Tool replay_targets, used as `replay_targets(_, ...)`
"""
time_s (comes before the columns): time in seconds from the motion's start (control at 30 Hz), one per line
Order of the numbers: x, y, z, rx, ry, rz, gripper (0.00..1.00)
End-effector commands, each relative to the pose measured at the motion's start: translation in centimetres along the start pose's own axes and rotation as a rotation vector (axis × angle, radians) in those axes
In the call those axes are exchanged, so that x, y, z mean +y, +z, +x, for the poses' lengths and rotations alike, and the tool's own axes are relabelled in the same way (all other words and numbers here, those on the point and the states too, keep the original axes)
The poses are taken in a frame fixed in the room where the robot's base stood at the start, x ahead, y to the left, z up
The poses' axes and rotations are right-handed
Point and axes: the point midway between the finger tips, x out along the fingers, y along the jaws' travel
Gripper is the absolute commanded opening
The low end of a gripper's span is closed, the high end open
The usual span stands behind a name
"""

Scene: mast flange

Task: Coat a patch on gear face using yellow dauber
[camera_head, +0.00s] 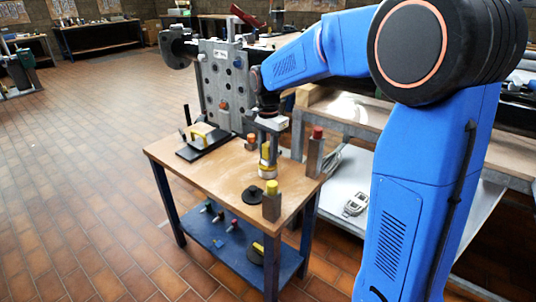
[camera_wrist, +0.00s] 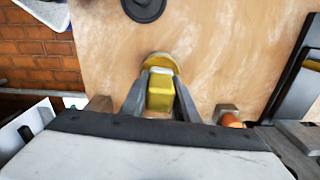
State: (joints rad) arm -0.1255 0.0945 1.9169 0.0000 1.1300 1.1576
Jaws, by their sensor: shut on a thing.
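My gripper (camera_head: 268,162) is shut on the yellow dauber (camera_wrist: 160,92), above the wooden table top. In the wrist view the dauber's yellow block stands between the two fingers (camera_wrist: 160,88), with a round yellow rim beyond it. I cannot tell whether its lower end touches the table. A dark round disc with a raised centre (camera_head: 252,195) lies flat on the table, apart from the dauber, and shows at the top of the wrist view (camera_wrist: 143,8). I cannot tell whether this disc is the gear.
A grey post with a red top (camera_head: 316,150) and a block with a yellow top (camera_head: 272,207) stand near the table's right edge. A black tray (camera_head: 203,143) with a yellow-handled item is at the left. A grey holed plate (camera_head: 222,85) rises behind.

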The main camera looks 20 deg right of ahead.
Motion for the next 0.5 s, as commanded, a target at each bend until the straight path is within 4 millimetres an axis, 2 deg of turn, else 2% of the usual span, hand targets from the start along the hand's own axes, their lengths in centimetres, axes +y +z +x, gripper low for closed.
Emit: replay_targets(0.5,0.01,0.0,0.52,0.0,0.001,0.0,0.05)
